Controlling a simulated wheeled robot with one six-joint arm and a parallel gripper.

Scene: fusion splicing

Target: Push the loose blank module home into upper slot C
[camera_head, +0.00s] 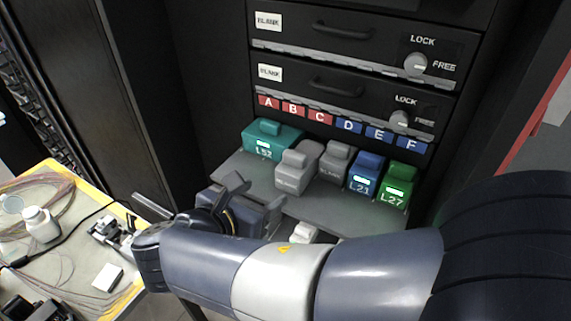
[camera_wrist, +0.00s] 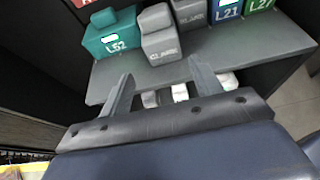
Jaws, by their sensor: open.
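Several grey blank modules stand on a grey shelf (camera_head: 245,173) under the slot labels A to F. The one at the front left (camera_head: 290,177) juts out farthest towards me; it also shows in the wrist view (camera_wrist: 160,45). A label C (camera_head: 319,117) is on the rack above, a little right of it. I cannot tell exactly which slot it lines up with. My gripper (camera_head: 188,190) is open and empty, in front of and below the shelf modules. In the wrist view its two fingers (camera_wrist: 160,76) point towards the shelf's front edge, apart from the modules.
A teal module L52 (camera_head: 264,143) stands left of the blanks; a blue L21 (camera_head: 364,178) and a green L27 (camera_head: 397,187) stand right. Drawers with LOCK/FREE knobs (camera_head: 416,64) are above. A worktable (camera_head: 60,240) with small items is at the left. White objects (camera_wrist: 180,92) show below the shelf.

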